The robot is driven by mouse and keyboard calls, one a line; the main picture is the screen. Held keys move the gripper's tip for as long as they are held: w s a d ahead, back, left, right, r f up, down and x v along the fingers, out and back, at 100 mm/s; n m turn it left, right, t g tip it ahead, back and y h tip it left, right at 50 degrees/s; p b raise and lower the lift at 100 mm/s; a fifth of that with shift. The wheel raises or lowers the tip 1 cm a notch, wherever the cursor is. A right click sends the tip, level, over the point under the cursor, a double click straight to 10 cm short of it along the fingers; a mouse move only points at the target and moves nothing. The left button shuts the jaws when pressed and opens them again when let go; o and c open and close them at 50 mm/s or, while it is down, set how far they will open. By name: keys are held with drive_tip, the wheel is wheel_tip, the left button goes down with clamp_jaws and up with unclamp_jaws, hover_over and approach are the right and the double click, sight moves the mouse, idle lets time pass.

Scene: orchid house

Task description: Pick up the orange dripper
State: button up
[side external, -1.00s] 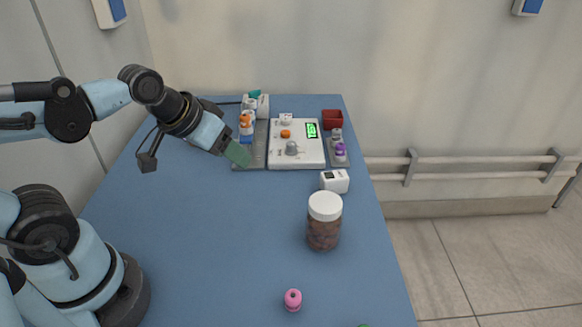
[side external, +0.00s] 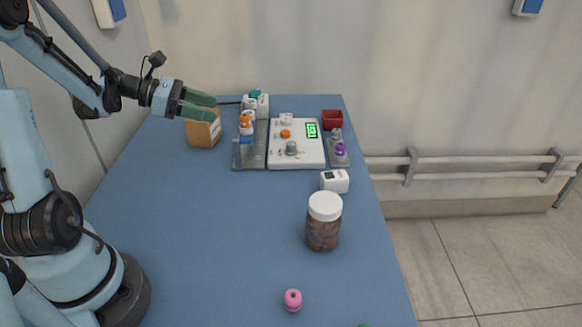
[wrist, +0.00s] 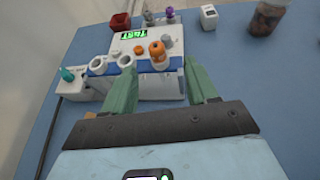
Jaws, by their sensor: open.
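The orange dripper (side external: 246,120) stands in a blue and white rack (side external: 246,139) on the left of the white panel, beside white drippers (side external: 249,104). In the wrist view the orange dripper (wrist: 157,52) shows ahead, between and beyond my fingertips, near the right finger. My gripper (side external: 216,107) is open and empty, to the left of the rack, its green fingers pointing towards it. In the wrist view my gripper (wrist: 160,69) has both fingers apart with nothing between them. The lower part of the dripper is hidden in the rack.
A cardboard box (side external: 203,134) stands below my fingers in the side view. The white panel (side external: 308,155) carries an orange knob (side external: 285,133) and a green display. A red bin (side external: 332,119), white timer (side external: 334,181) and brown jar (side external: 323,228) stand further right. The front left table is clear.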

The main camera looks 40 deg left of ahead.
sight(241, 116)
drive_tip(key=x, duration=0.6)
drive_tip(key=shift+w+a, duration=0.1)
drive_tip(key=x, duration=0.5)
drive_tip(key=shift+w+f, duration=0.2)
drive_tip(key=shift+w, duration=0.2)
drive_tip(key=shift+c, duration=0.2)
drive_tip(key=c, duration=1)
